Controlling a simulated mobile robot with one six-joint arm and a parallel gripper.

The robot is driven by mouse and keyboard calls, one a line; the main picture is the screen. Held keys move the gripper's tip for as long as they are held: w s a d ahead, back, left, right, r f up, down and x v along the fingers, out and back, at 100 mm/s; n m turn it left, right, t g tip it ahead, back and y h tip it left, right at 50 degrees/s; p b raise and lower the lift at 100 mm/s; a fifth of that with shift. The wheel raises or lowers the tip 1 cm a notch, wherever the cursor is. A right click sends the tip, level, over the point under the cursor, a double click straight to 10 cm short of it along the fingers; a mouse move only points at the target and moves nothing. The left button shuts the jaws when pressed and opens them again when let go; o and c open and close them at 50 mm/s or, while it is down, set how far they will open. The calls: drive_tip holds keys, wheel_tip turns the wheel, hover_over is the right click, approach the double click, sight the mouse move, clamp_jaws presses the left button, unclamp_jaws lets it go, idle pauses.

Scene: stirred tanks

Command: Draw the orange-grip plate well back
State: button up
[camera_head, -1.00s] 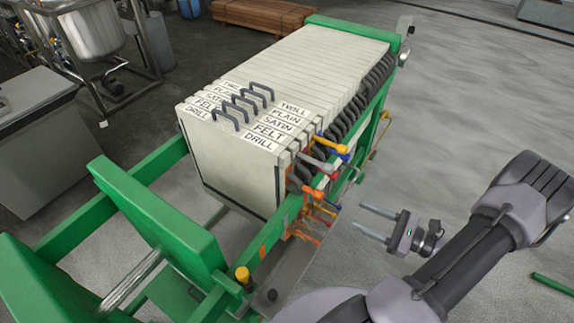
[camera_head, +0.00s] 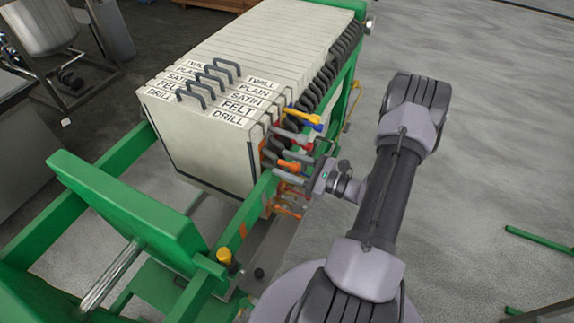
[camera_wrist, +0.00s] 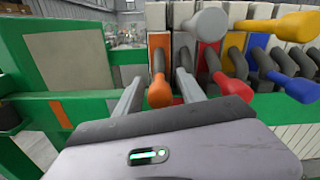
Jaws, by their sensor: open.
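The orange grip (camera_wrist: 160,92) hangs on a dark curved handle at the near end of the row of plates, with an orange patch behind it. In the head view the orange grip (camera_head: 291,166) shows beside the front plates. My gripper (camera_wrist: 157,84) is open, one finger on each side of the orange grip, not closed on it. It also shows in the head view (camera_head: 282,165), reaching in from the right. The front plate (camera_head: 195,140), labelled DRILL, seems to carry this grip, but the join is unclear.
A red grip (camera_wrist: 232,86) hangs close right of my fingers, with a grey grip (camera_wrist: 205,25) above it. Blue (camera_wrist: 272,58) and yellow (camera_wrist: 300,90) grips lie farther right. A green rail (camera_head: 235,222) runs beside the plates. A gap separates the front plate from the green end block (camera_head: 120,215).

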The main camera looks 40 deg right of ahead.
clamp_jaws()
drive_tip(key=shift+d+r, duration=0.1)
drive_tip(key=shift+r, duration=0.05)
idle(1.3)
